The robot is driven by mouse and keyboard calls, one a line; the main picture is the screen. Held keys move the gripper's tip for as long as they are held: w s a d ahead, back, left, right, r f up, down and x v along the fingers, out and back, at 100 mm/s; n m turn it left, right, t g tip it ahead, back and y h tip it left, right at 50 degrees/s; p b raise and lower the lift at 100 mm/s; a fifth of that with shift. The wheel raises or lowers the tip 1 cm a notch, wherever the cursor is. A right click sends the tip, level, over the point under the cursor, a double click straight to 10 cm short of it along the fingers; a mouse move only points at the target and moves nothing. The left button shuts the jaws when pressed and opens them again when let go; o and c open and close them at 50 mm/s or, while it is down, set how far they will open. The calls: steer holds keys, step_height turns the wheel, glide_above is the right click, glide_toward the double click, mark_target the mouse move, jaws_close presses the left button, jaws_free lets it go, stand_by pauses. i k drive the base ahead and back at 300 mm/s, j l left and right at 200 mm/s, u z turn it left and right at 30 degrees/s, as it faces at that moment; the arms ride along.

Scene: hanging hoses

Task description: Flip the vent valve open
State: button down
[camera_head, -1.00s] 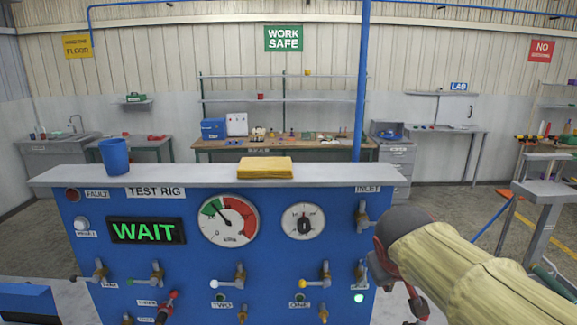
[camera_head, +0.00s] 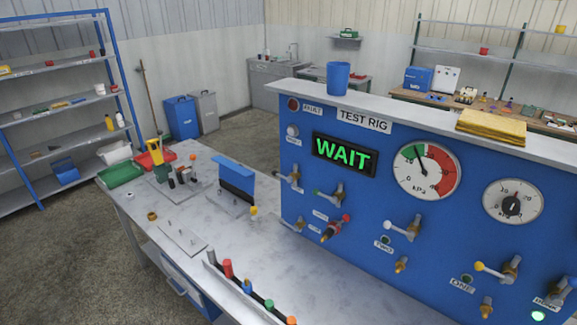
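The blue test rig panel (camera_head: 380,230) fills the right half of the head view. Several small valves sit on it. One with a grey handle (camera_head: 288,178) is at the panel's left edge, above a small label that I cannot read. To its right is a valve with a green-tipped handle (camera_head: 330,194). A white-handled valve (camera_head: 404,229) and a yellow-handled valve (camera_head: 498,269) follow further right. A red-ended fitting (camera_head: 335,228) sits below the green-tipped valve. I cannot tell which valve is labelled vent. My gripper is not in view.
The screen (camera_head: 344,154) reads WAIT. A pressure gauge (camera_head: 427,171) and a dial (camera_head: 512,201) are beside it. The bench (camera_head: 215,235) holds trays, small parts and a rack of coloured pieces.

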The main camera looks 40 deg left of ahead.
mark_target(290, 179)
steer(key=k+j+u, duration=0.15)
steer(key=j+u, duration=0.35)
steer(key=j, duration=0.4)
steer(key=j+u, duration=0.45)
steer(key=j, duration=0.5)
